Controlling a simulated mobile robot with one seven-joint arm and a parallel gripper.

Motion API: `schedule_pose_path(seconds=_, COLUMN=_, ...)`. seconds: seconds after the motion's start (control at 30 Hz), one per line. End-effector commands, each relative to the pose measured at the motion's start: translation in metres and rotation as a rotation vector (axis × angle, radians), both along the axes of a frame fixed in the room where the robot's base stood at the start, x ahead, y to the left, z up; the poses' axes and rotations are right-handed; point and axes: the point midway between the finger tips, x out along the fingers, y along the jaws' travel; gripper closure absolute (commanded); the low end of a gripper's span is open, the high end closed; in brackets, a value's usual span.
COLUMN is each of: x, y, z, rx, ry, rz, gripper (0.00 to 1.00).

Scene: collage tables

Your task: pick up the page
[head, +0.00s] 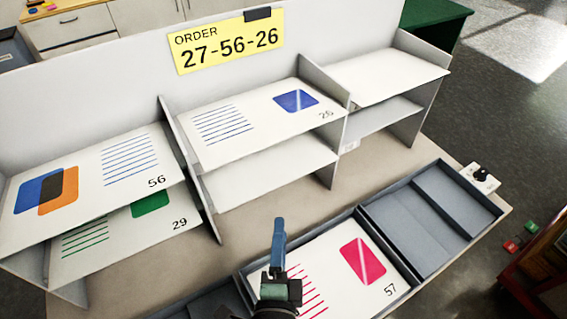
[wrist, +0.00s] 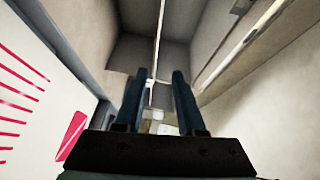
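Page 57 (head: 335,245), with red lines and a magenta shape, lies in the middle compartment of the grey tray. It also shows at the left of the wrist view (wrist: 25,115). Page 56 (head: 85,190) is on the left upper shelf, above page 29 (head: 125,230). Page 26 (head: 250,130) is on the middle upper shelf. My gripper (head: 279,228) is in front of the shelves, overlapping page 57's left side in the head view. In the wrist view its fingers (wrist: 157,78) are apart with nothing visible held between them.
A yellow sign (head: 228,40) reads ORDER 27-56-26. The middle lower shelf (head: 265,175) and both right shelves (head: 370,75) look bare. The tray's right compartment (head: 415,215) is empty. Upright dividers (head: 190,170) separate the shelf bays. A small box with a black knob (head: 480,178) sits at the right.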

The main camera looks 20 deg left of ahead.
Motion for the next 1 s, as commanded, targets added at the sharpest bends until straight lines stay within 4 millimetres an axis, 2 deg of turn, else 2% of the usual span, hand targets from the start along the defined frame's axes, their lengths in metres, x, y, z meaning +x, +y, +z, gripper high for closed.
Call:
schedule_pose_path(seconds=0.03, x=-0.003, y=0.0, z=-0.008, rx=0.012, ry=0.016, rz=-0.001, gripper=0.61)
schedule_pose_path(seconds=0.13, x=0.004, y=0.003, z=-0.01, rx=0.021, ry=0.021, rz=-0.002, gripper=0.61)
schedule_pose_path(seconds=0.5, x=0.058, y=0.021, z=-0.015, rx=0.017, ry=0.02, rz=-0.002, gripper=0.61)
schedule_pose_path(seconds=0.77, x=0.072, y=0.026, z=-0.016, rx=0.016, ry=0.019, rz=-0.001, gripper=0.61)
schedule_pose_path(seconds=1.0, x=0.101, y=0.038, z=-0.015, rx=0.016, ry=0.018, rz=0.0, gripper=0.61)
